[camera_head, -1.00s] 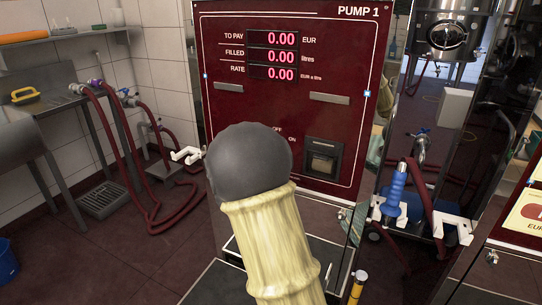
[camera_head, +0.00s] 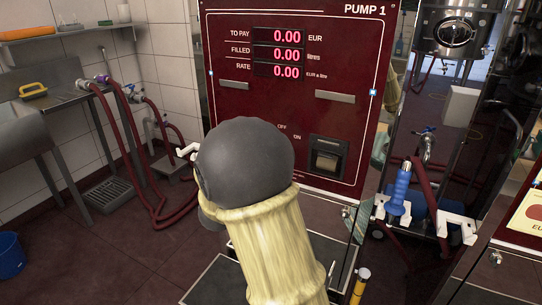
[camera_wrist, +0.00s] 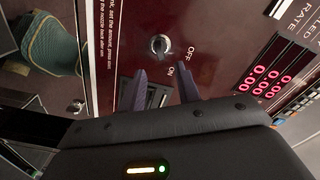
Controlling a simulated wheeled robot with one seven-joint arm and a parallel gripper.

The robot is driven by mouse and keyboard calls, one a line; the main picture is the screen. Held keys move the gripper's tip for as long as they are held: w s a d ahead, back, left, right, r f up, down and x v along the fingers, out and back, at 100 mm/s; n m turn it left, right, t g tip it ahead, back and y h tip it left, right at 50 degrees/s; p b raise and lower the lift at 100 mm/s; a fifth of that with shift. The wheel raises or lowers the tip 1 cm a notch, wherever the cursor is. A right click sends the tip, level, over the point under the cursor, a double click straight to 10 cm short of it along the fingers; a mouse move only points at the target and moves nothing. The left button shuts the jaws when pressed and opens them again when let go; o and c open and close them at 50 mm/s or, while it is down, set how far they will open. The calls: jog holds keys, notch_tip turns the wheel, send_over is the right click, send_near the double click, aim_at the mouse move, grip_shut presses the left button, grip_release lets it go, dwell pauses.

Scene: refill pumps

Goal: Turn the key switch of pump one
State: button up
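The pump one panel (camera_head: 345,60) is dark red, with three lit readouts showing 0.00. The key switch (camera_wrist: 160,45) is a small round metal lock in the wrist view, beside the OFF and ON labels. In the head view my arm hides the switch, and only the labels show past it. My gripper (camera_wrist: 163,80) is open, with two dark fingers apart and nothing between them. In the wrist picture the fingertips lie just below the switch, one to each side, and appear apart from it. The head view does not show my gripper.
A square slot unit (camera_head: 326,157) is right of the labels. A blue-handled nozzle (camera_head: 398,192) rests in a white holder right of the pump. A steel sink (camera_head: 30,130) and red hoses (camera_head: 130,140) are at left. Open floor lies left of the pump.

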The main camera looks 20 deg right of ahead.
jog(key=v, duration=0.9)
jog(key=shift+s+a+p, duration=0.3)
